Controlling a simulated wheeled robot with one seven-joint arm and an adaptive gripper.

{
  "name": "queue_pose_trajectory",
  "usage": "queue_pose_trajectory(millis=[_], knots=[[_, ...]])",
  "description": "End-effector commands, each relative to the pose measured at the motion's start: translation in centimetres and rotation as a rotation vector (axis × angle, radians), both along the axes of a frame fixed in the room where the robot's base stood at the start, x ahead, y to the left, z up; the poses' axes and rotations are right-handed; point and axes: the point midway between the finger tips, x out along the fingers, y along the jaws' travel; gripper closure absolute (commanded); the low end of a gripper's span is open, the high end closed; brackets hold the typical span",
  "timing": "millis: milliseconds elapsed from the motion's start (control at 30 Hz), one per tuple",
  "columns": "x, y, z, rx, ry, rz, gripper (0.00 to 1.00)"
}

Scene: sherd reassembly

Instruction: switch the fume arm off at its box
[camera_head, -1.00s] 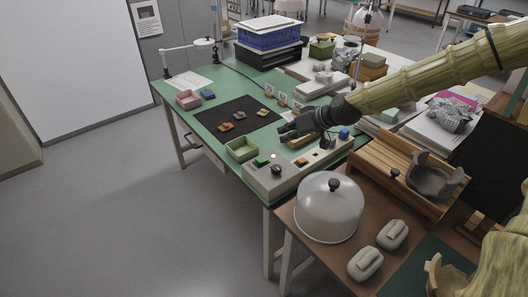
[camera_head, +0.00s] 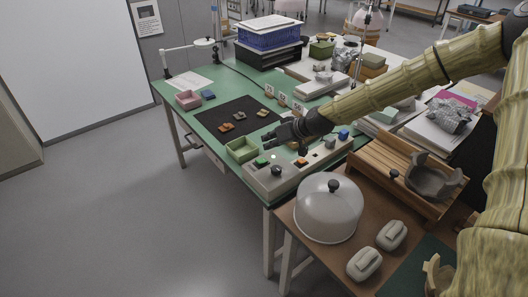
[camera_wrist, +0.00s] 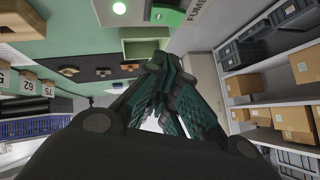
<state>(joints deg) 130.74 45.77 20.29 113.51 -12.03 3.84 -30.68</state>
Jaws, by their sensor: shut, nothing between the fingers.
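The fume arm's box (camera_head: 262,185) is a long pale grey box along the front edge of the green table. Its top carries a green button (camera_head: 261,161), a lit white lamp (camera_head: 273,156) and a black knob (camera_head: 277,170). In the wrist view the green button (camera_wrist: 165,16), the lit lamp (camera_wrist: 119,8) and a label reading "FUME" (camera_wrist: 199,9) show at the top edge, partly cut off. My gripper (camera_head: 268,138) is shut and empty, above and behind the box's left end. Its dark fingers (camera_wrist: 165,75) fill the middle of the wrist view, apart from the button.
A light green open tray (camera_head: 241,149) stands just left of the box. A black mat (camera_head: 215,115) with several sherds lies behind it. Numbered tags stand behind my gripper.

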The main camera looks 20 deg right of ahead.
Motion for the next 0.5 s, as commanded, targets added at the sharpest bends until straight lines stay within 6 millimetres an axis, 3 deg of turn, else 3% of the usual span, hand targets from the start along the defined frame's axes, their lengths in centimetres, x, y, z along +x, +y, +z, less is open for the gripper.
queue_pose_trajectory(millis=[133,500], knots=[[0.7,0.7,-1.0,0.001,0.002,0.001,1.00],[0.3,1.8,-3.9,0.001,0.002,0.001,1.00]])
